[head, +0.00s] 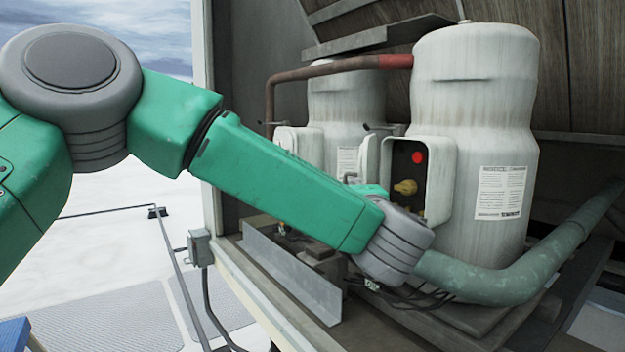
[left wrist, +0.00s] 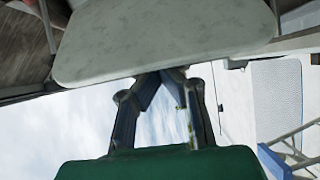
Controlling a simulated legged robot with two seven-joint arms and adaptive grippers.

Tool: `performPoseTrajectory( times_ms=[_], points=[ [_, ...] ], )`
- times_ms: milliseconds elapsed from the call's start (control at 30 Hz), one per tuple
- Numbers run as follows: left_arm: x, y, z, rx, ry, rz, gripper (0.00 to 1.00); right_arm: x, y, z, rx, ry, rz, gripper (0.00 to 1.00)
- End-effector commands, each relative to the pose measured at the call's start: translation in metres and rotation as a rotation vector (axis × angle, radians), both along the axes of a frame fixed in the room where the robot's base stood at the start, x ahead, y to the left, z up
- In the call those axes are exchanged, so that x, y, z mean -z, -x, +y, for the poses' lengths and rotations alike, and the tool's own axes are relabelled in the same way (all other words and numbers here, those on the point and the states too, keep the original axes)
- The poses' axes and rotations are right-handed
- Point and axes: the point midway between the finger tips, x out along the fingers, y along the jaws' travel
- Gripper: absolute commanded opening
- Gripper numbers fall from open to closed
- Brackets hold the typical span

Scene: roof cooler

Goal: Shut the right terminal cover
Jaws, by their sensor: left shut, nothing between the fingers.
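The right compressor's terminal box (head: 438,180) is open, showing a red button (head: 417,157) and a yellow fitting (head: 405,187) inside. Its pale cover (head: 368,160) stands swung out at the box's left side. My left arm reaches across in front, and its wrist hides the box's lower part. My left gripper (head: 350,178) is mostly hidden behind my arm, close to the cover. In the left wrist view the gripper's fingers (left wrist: 172,76) are shut and empty, with their tips at the edge of a pale panel (left wrist: 165,40), probably the cover. I cannot tell whether they touch.
A second compressor (head: 335,115) with its own terminal box (head: 298,143) stands behind at left. A grey-green pipe (head: 500,283) curves around the right compressor's base. A metal ledge (head: 290,275) and loose cables lie below my wrist.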

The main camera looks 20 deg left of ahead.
Motion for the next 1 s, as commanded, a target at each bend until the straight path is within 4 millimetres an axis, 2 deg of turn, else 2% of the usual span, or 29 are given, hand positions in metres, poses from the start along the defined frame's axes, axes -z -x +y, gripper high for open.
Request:
performPoseTrajectory(
  times_ms=[1000],
  points=[
    [0.000, 0.002, -0.040, 0.001, 0.000, 0.000, 0.00, 0.005, 0.000, 0.000, 0.000, 0.000, 0.000, 0.40]
  ],
)
